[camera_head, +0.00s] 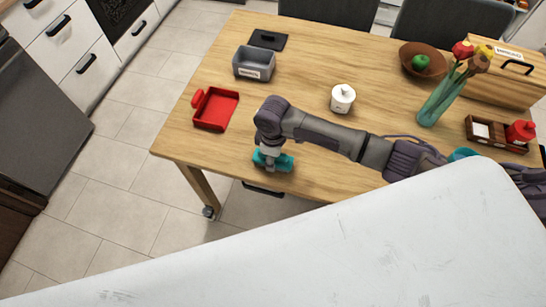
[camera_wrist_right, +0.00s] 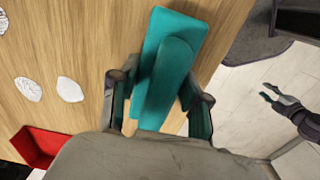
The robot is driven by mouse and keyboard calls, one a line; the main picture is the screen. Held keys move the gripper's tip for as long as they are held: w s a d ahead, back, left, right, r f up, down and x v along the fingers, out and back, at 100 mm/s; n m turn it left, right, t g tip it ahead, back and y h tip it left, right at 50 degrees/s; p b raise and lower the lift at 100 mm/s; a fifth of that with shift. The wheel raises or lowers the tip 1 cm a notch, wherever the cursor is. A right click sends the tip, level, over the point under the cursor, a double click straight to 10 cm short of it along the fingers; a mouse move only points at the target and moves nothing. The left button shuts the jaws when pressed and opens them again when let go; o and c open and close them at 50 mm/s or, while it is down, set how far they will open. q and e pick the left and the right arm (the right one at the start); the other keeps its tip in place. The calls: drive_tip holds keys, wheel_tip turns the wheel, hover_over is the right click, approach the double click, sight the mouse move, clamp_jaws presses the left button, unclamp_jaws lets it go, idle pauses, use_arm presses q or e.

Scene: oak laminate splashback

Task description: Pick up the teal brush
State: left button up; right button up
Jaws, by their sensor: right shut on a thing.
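The teal brush (camera_head: 273,160) lies at the table's front edge, left of the middle, below my right arm in the head view. In the right wrist view the brush (camera_wrist_right: 168,68) fills the space between my right gripper's fingers (camera_wrist_right: 160,95), one on each side of its raised grip. My right gripper (camera_head: 268,157) is shut on the brush, pointing down. Whether the brush touches the table is hard to tell. My left gripper (camera_wrist_right: 280,98) shows at the right of the wrist view, away from the brush, its fingertips apart and empty.
A red dustpan (camera_head: 216,109) lies to the left, with a grey bin (camera_head: 254,63) and black lid (camera_head: 267,39) behind. A white jar (camera_head: 343,98) stands mid-table. A bowl (camera_head: 423,58), vase (camera_head: 437,103) and wooden box (camera_head: 505,80) stand right.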

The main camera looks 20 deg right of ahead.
drive_tip(key=shift+r, duration=0.6)
wheel_tip(320, 180, up, 3)
drive_tip(key=shift+w+r+b, duration=0.1)
drive_tip(key=shift+b, duration=0.3)
drive_tip(key=s+d+r, duration=0.3)
drive_tip(key=s+r, duration=0.3)
drive_tip(key=s, duration=0.5)
drive_tip(key=shift+s+d+r, duration=0.2)
drive_tip(key=shift+r, duration=0.1)
